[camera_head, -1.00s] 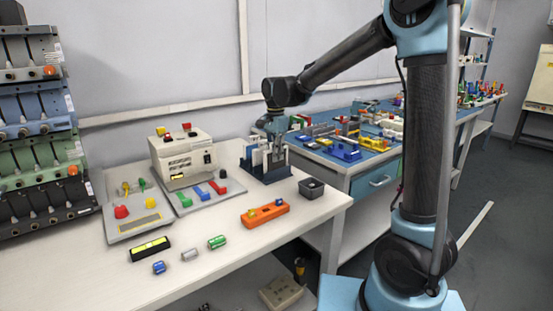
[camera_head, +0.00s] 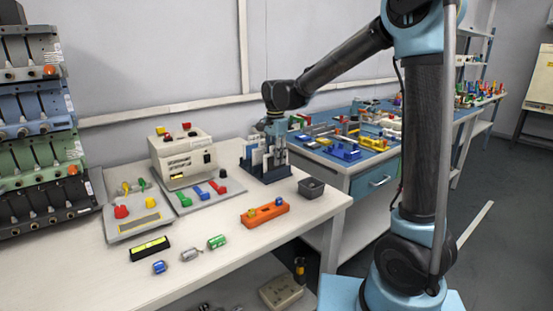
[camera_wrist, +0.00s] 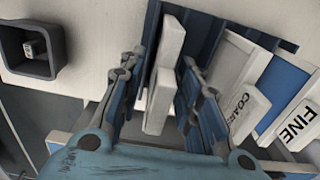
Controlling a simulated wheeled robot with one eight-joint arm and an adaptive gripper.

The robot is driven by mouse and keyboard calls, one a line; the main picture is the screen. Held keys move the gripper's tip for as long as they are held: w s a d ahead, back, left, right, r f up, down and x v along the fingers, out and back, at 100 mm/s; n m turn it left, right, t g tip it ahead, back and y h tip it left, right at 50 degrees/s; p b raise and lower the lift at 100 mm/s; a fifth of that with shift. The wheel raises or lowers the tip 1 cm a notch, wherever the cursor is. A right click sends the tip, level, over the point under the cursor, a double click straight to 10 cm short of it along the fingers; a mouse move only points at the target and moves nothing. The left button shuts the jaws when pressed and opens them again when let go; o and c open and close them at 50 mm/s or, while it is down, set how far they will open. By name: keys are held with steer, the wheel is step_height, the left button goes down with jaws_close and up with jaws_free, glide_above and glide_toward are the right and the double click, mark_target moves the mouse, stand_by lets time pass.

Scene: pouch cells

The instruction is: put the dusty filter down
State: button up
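A dark blue slotted rack (camera_head: 268,176) stands at the back right of the white table; its ribbed wall shows in the wrist view (camera_wrist: 225,30). My gripper (camera_head: 274,152) points down into the rack. In the wrist view its two fingers (camera_wrist: 160,72) stand either side of a plain pale filter (camera_wrist: 168,48), with a gap visible on the left. The fingers look open. The filter stands among the rack's slots; its lower part is hidden, and dust on it cannot be made out. To its right are filters marked COARSE (camera_wrist: 241,112) and FINE (camera_wrist: 296,125).
A small dark bin (camera_head: 311,188) stands right of the rack, near the table edge. An orange block (camera_head: 265,214) lies in front. A beige machine (camera_head: 183,158) and colored-handle panels are at left.

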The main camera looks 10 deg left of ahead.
step_height(320, 180, up, 12)
steer(key=shift+f, duration=0.1)
steer(key=shift+d, duration=0.3)
steer(key=s+d+f+n, duration=0.1)
steer(key=s+d+f, duration=0.15)
steer(key=d, duration=0.65)
steer(key=s+d+f+n+t, duration=0.1)
steer(key=s+d+n, duration=0.15)
steer(key=d, duration=0.65)
steer(key=s+d+f+n, duration=0.1)
steer(key=s+d, duration=0.2)
steer(key=d, duration=0.5)
steer(key=s+d+f+n+t, duration=0.1)
steer(key=s+d+f+n, duration=0.2)
steer(key=s+d+f, duration=1.1)
steer(key=shift+s+f+n, duration=0.35)
steer(key=shift+s+f, duration=0.3)
steer(key=shift+f, duration=0.1)
steer(key=shift+d, duration=0.1)
steer(key=shift+w+f, duration=0.2)
steer(key=shift+w, duration=0.2)
